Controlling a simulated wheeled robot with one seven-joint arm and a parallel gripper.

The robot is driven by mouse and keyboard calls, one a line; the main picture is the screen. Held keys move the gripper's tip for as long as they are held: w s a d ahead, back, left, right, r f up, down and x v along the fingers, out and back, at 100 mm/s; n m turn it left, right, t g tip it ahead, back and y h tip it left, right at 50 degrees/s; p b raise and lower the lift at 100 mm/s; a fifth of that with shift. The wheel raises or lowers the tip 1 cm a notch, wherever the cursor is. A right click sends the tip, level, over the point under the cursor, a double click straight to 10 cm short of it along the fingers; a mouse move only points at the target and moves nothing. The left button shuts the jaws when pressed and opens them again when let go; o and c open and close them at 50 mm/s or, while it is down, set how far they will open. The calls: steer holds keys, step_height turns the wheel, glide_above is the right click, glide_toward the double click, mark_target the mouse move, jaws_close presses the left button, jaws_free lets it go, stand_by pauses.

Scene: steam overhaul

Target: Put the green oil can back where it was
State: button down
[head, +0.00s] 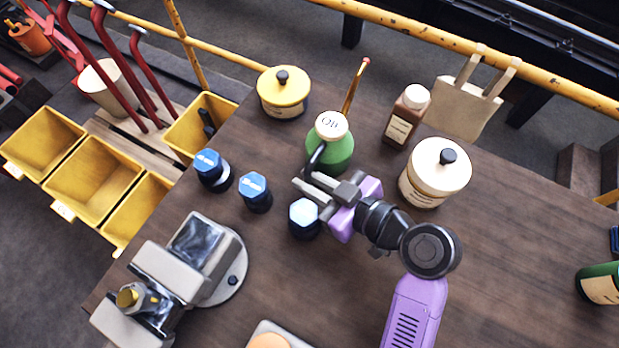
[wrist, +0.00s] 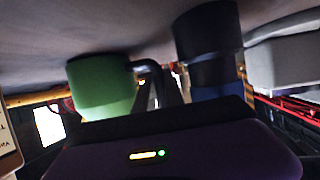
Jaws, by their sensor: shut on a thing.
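I cannot tell whether the can's base touches the bench.
Blue-capped dark jars (head: 255,191) stand left of my gripper, one close below its fingers (head: 304,220). A yellow lidded pot (head: 283,97), brown bottle (head: 402,125) and cream lidded pot (head: 435,178) surround the can. A grey vise (head: 195,262) is front left. The bench's right side has free room.

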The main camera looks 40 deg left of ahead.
steer(key=shift+f, duration=0.15)
steer(key=shift+f, duration=0.1)
steer(key=c, duration=1.7)
jaws_free()
steer(key=shift+d+r, duration=0.1)
steer(key=shift+r, duration=0.2)
steer(key=p+v, duration=0.3)
steer(key=v, duration=0.8)
steer(key=shift+d, duration=0.45)
